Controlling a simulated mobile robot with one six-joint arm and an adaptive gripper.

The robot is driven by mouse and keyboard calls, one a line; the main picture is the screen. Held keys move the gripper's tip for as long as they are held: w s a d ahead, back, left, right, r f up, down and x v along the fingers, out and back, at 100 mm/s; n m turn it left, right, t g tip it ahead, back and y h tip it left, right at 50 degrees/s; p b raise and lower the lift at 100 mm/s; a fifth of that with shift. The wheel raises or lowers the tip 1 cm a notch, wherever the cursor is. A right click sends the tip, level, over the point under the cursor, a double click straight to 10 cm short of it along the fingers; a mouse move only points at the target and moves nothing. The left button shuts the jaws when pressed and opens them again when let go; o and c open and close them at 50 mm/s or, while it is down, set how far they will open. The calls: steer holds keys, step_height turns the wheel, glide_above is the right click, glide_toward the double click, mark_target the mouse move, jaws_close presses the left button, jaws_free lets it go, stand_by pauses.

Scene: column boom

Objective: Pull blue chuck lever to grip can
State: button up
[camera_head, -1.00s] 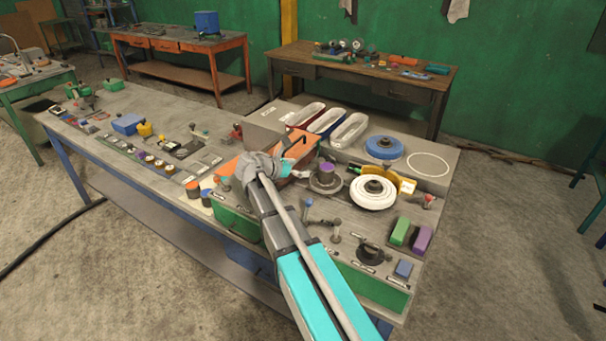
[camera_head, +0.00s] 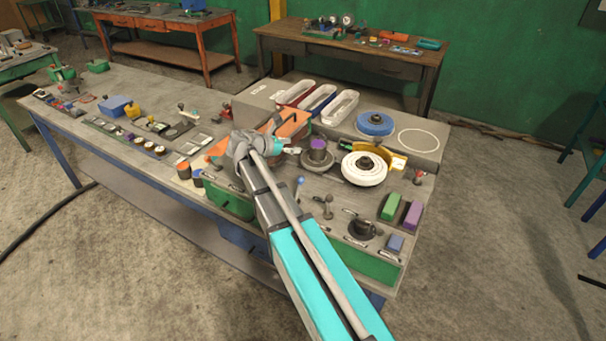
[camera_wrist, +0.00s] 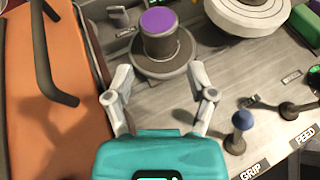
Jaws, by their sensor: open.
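The blue-knobbed lever (camera_head: 299,181) stands upright on the bench panel, in front of the chuck. In the wrist view its blue knob (camera_wrist: 243,120) is at the lower right, near a GRIP label. The can (camera_head: 318,153), dark with a purple top, stands on the round chuck. In the wrist view the can (camera_wrist: 160,42) is upright at top centre, beyond the fingertips. My gripper (camera_wrist: 160,72) is open and empty, with its fingers apart. The lever is to the right of the right finger, not between the fingers. In the head view my gripper (camera_head: 288,151) is left of the can.
An orange toolbox (camera_wrist: 45,100) with a dark handle lies close on the left. A white wheel (camera_head: 362,169) is right of the can. A dark FEED lever (camera_wrist: 289,109) stands right of the blue one. Green and purple blocks (camera_head: 411,214) lie further right.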

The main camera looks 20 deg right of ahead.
steer(key=shift+s+d+m+p, duration=0.1)
steer(key=shift+d+m+p, duration=0.2)
steer(key=shift+m, duration=0.3)
steer(key=c, duration=0.4)
steer(key=shift+s+d+m+g+y+p, duration=0.25)
steer(key=shift+d+m+g+y+p, duration=0.3)
steer(key=shift+m, duration=0.45)
jaws_close()
steer(key=s+d+r+m+y+p, duration=0.1)
steer(key=m+y+p, duration=0.5)
steer(key=m, duration=0.7)
steer(key=s+d+r+m+g+y+p, duration=0.1)
steer(key=s+m+y+p, duration=0.3)
steer(key=m, duration=0.8)
steer(key=r+y+p, duration=0.1)
steer(key=y+p, duration=0.1)
steer(key=p, duration=0.1)
steer(key=shift+d+r+m, duration=0.15)
steer(key=shift+r+m, duration=0.1)
steer(key=shift+m, duration=0.15)
